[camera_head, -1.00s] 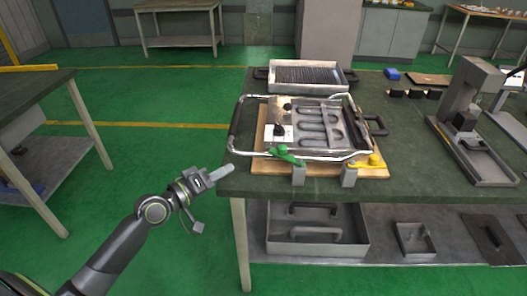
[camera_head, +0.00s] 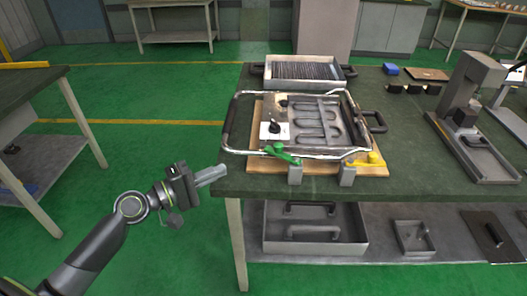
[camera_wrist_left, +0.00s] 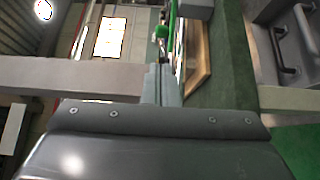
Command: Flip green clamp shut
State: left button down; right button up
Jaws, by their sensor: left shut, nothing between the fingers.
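The green clamp (camera_head: 282,153) sits at the front left edge of the wooden board (camera_head: 262,166), beside a grey block. Its lever lies to the left of the block in the head view; I cannot tell whether it is fully closed. In the left wrist view the green clamp (camera_wrist_left: 173,22) shows at the top, ahead of the fingertips. My left gripper (camera_head: 216,174) is shut and empty. It is left of the clamp and slightly lower, just off the table's left edge, apart from the clamp. My right gripper is not in view.
A yellow clamp (camera_head: 371,160) stands to the right on the same board. The heating element (camera_head: 318,122) in its wire frame lies on the board. A tray (camera_head: 303,72) is behind it, and a grey press (camera_head: 470,100) stands at the right. The green table (camera_head: 230,181) has a bare front left corner.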

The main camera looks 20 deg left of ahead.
aim_at(274, 148)
pick_arm(q)
jog(key=p+x, duration=0.3)
jog(key=x, duration=0.9)
jog(key=shift+w+d, duration=0.6)
jog(key=shift+w, duration=0.15)
